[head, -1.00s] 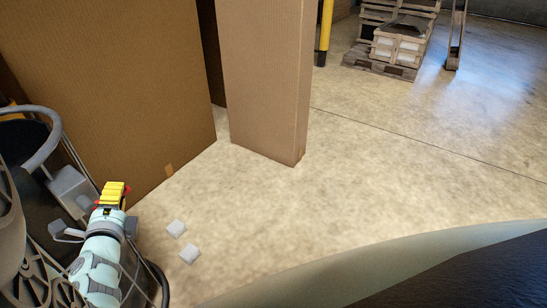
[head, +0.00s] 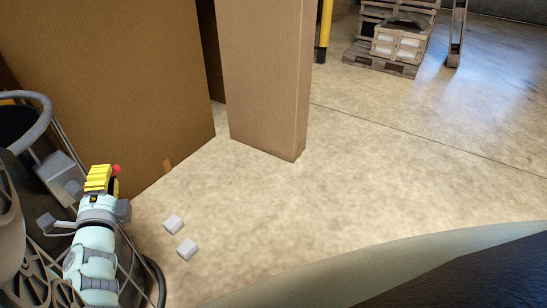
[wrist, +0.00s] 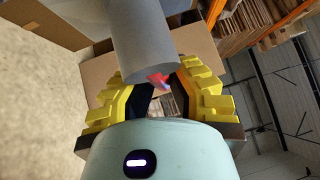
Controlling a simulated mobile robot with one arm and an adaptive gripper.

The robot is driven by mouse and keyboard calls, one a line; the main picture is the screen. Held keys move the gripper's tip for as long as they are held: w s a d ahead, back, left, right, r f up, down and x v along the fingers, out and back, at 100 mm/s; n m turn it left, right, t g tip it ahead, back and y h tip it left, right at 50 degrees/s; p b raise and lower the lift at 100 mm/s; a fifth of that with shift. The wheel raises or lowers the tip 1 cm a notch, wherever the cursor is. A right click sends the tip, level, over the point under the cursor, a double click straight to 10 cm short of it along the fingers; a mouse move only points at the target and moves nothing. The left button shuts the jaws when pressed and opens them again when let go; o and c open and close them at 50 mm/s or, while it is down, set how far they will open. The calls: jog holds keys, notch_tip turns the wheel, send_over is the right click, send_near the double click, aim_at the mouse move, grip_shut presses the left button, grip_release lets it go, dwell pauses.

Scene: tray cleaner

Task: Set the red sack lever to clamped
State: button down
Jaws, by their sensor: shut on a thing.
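The red lever (head: 116,169) shows only as a small red end at the right side of my gripper (head: 98,178) in the head view. In the wrist view, a red piece (wrist: 157,80) lies between the yellow finger pads of my gripper (wrist: 160,92), just below the end of a grey cylinder (wrist: 145,45). My gripper is shut on the red lever. The fingers and the cylinder hide most of the lever, so its exact angle cannot be told.
A grey hoop (head: 45,110) and dark framework stand at the left beside my arm. Large cardboard boxes (head: 110,80) (head: 265,90) stand behind. Two small pale blocks (head: 187,249) lie on the floor. Open floor is to the right, with a pallet stack (head: 390,45) far back.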

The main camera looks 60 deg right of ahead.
jog(key=shift+r, duration=0.1)
jog(key=c, duration=0.9)
grip_release()
jog(key=shift+w, duration=0.15)
jog(key=v, duration=1.2)
